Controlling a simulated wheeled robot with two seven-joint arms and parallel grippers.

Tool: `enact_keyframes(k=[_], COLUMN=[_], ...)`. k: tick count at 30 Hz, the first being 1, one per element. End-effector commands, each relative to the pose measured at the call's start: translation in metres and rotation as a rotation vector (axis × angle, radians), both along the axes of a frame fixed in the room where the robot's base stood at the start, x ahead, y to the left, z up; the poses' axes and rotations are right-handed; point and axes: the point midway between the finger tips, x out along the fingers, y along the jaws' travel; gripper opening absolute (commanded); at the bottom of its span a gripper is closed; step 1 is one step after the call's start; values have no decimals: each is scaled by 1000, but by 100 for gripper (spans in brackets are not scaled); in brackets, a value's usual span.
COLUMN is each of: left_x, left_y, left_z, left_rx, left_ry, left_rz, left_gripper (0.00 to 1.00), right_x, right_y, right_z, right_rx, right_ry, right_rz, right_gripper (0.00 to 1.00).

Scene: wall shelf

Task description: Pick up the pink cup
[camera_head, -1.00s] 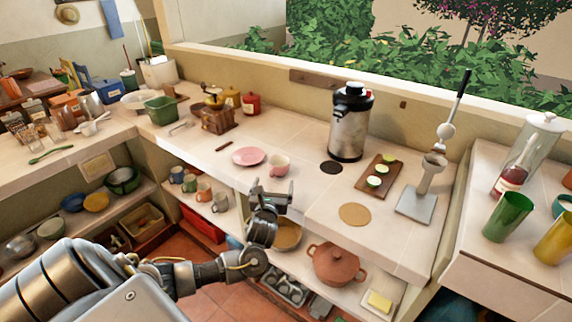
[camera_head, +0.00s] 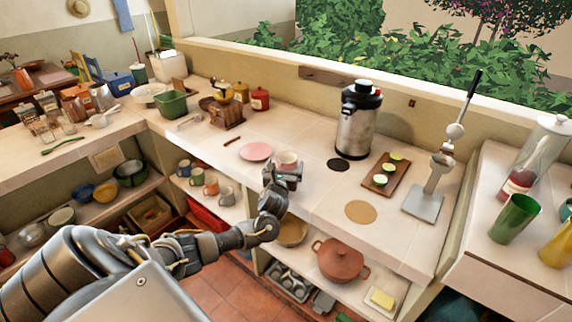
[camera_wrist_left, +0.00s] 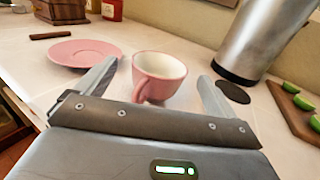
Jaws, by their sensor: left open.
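The pink cup (camera_head: 286,160), white inside, stands upright on the white counter. In the left wrist view the cup (camera_wrist_left: 158,78) is between my open fingers, with its handle toward the gripper. My left gripper (camera_head: 284,174) is at the counter's front edge, just in front of the cup and hiding its lower part. In the left wrist view its two fingers (camera_wrist_left: 155,85) are spread, one on each side of the cup, and I see gaps on both sides. My right gripper is not in view.
A pink saucer (camera_head: 256,151) lies left of the cup. A dark round coaster (camera_head: 338,165) and a steel dispenser (camera_head: 356,128) stand to the right. A board with cut limes (camera_head: 384,181) is farther right. Mugs and pots fill the shelves below.

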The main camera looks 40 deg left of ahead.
Motion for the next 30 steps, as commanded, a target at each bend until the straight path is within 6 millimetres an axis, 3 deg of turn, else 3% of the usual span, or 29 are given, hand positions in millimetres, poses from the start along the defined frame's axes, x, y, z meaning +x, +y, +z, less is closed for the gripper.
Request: enact_keyframes(k=[6, 14, 26, 30], left_x=[22, 25, 25, 25], left_y=[12, 13, 13, 14], left_z=[1, 0, 0, 1], left_rx=[0, -1, 0, -1], left_ry=[1, 0, 1, 0], left_rz=[0, -2, -2, -1], left_gripper=[94, 94, 44, 42], right_x=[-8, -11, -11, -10], right_y=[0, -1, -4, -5], right_z=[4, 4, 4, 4], right_rx=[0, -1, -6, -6], right_ry=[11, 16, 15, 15], right_rz=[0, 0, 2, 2], right_gripper=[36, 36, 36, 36])
